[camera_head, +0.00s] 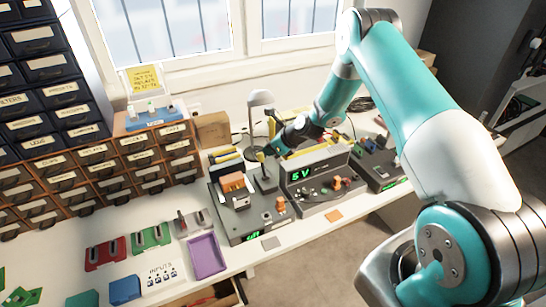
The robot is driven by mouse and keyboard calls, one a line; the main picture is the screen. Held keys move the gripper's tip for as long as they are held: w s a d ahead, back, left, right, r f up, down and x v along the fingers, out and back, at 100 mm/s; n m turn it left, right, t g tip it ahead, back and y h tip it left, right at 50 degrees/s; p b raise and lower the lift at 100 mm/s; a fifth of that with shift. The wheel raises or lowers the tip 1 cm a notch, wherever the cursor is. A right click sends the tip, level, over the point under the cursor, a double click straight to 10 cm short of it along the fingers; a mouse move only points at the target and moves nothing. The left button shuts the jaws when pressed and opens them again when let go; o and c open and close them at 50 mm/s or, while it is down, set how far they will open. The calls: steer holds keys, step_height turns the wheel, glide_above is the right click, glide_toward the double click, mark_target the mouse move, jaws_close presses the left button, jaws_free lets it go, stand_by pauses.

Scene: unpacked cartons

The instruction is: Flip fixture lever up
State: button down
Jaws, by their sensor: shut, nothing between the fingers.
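A grey fixture box (240,228) with a green display stands at the middle of the bench. Orange blocks (233,183) are on its top. An upright piece with a yellow tip (260,157) rises from a dark block (265,181) at its back right; it looks like the lever, but is too small to be sure. My gripper (268,151) is small and dark in this view, shut and empty, close beside the yellow tip. I cannot tell whether they touch.
A box reading "5 V" (318,178) stands just right of the fixture, with another device (378,167) beyond. A lamp (261,112) stands behind. Drawer cabinets (95,170) fill the left. A purple tray (207,256) and red and green holders lie in front.

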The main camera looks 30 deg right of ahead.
steer(key=shift+r, duration=0.45)
steer(key=shift+a, duration=0.1)
steer(key=shift+s+d+r+p, duration=0.15)
steer(key=shift+s+d+p, duration=0.05)
steer(key=shift+p, duration=0.15)
steer(key=s+d+r+b, duration=0.1)
steer(key=s+d+r, duration=0.1)
steer(key=r, duration=0.3)
steer(key=s+d+r+b, duration=0.1)
steer(key=s+d+r, duration=0.1)
steer(key=d+r, duration=0.2)
steer(key=shift+r, duration=0.65)
